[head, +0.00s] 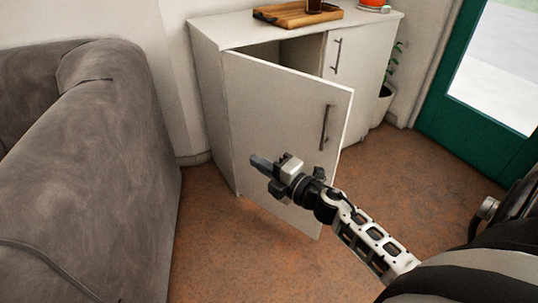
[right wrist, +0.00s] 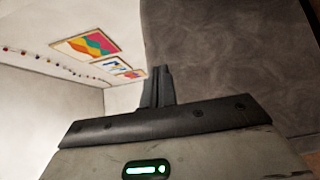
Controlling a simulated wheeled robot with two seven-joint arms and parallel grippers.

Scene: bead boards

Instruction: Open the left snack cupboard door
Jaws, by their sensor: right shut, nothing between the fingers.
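The white snack cupboard (head: 212,92) stands against the wall in the head view. Its left door (head: 265,110) is partly open, hinged at its left edge and swung out toward me. A dark gap shows above and behind it. The door's bar handle (head: 325,127) is near its right edge. My right gripper (head: 258,163) is shut and empty in front of the door's lower part, left of and below the handle. I cannot tell whether it touches the door. Its shut fingers also show in the right wrist view (right wrist: 157,87). My left gripper is not in view.
The right cupboard door (head: 350,75) is shut. A wooden tray (head: 290,15) with a dark glass stands on top. A grey sofa (head: 90,170) is at the left, a potted plant (head: 384,100) and green-framed door (head: 455,115) at the right. Brown floor (head: 230,265) lies clear in front.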

